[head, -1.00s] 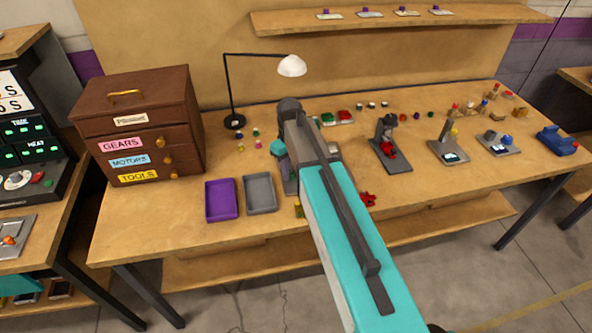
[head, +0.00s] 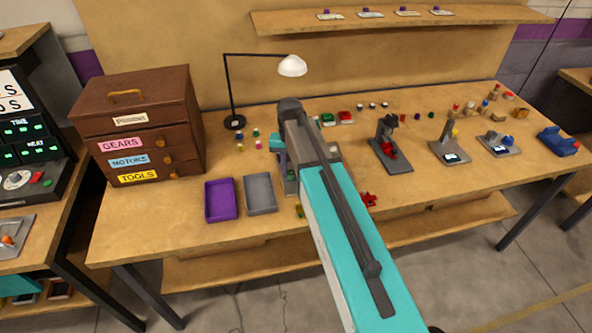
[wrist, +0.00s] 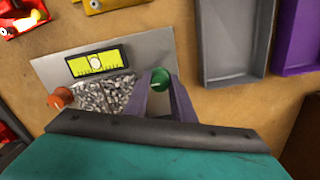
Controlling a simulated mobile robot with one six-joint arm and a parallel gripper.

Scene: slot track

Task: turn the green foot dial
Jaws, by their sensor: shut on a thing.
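The green foot dial (wrist: 159,77) is a small round knob at the right side of a grey plate (wrist: 150,50) in the wrist view. My gripper (wrist: 160,92) is shut on it, with a purple-grey finger on each side. A yellow level (wrist: 97,61) with a round pale bubble lies on the same plate. An orange dial (wrist: 60,98) stands at the plate's left. A speckled grey patch (wrist: 106,92) lies between the two dials. In the head view my arm hides most of this plate and the green dial.
A grey tray (head: 260,193) and a purple tray (head: 220,201) lie left of my gripper in the head view. A brown drawer cabinet (head: 142,125) and a lamp (head: 292,66) stand further left and behind. Red car-like parts (wrist: 22,18) lie near the plate.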

